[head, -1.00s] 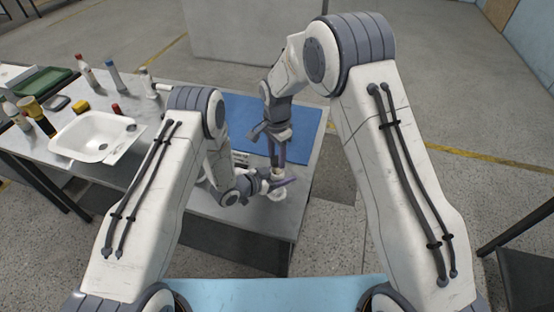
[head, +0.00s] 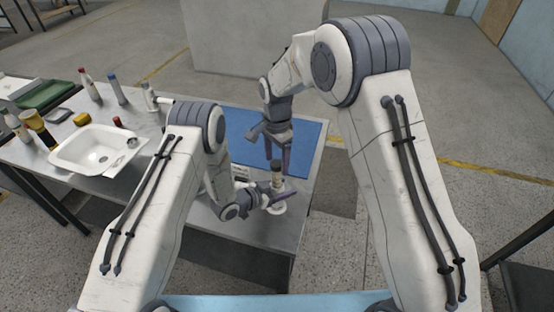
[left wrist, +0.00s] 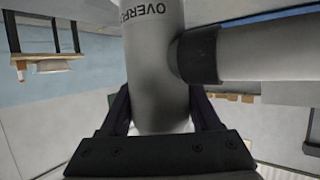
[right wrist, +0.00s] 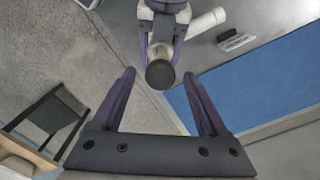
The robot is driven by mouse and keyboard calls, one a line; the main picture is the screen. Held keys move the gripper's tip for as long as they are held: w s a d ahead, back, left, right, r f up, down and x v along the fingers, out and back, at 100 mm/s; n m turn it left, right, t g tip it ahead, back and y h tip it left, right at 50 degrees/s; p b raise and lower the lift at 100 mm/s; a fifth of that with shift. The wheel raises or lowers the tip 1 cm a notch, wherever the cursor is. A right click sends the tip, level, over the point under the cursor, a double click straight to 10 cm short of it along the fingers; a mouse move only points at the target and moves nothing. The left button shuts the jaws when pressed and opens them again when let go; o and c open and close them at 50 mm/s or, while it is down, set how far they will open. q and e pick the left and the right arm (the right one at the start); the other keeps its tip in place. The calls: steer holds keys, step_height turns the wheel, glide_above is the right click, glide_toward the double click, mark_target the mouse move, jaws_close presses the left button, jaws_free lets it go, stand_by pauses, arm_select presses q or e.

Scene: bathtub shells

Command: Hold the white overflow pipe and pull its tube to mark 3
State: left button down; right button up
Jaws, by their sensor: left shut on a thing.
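The white overflow pipe (head: 277,184) stands near the front edge of the table, with a dark round top. My left gripper (head: 272,200) is shut around its body. The left wrist view shows the pipe (left wrist: 155,70) close up between the fingers, with partly cut-off lettering and a side branch behind a dark collar (left wrist: 198,55). My right gripper (head: 277,160) is above the pipe, pointing down. In the right wrist view its fingers (right wrist: 160,95) are apart and empty, with the dark pipe top (right wrist: 160,74) beyond them. No number marks are readable.
A blue mat (head: 240,127) covers the table behind the pipe. A small marked block (right wrist: 236,40) lies near the pipe. A white basin (head: 80,150), several bottles and a green tray (head: 48,95) stand on the left part of the table.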

step_height(320, 180, up, 12)
stand_by(0.4)
steer(key=shift+f, duration=0.1)
arm_select(q)
steer(key=shift+c, duration=0.2)
jaws_free()
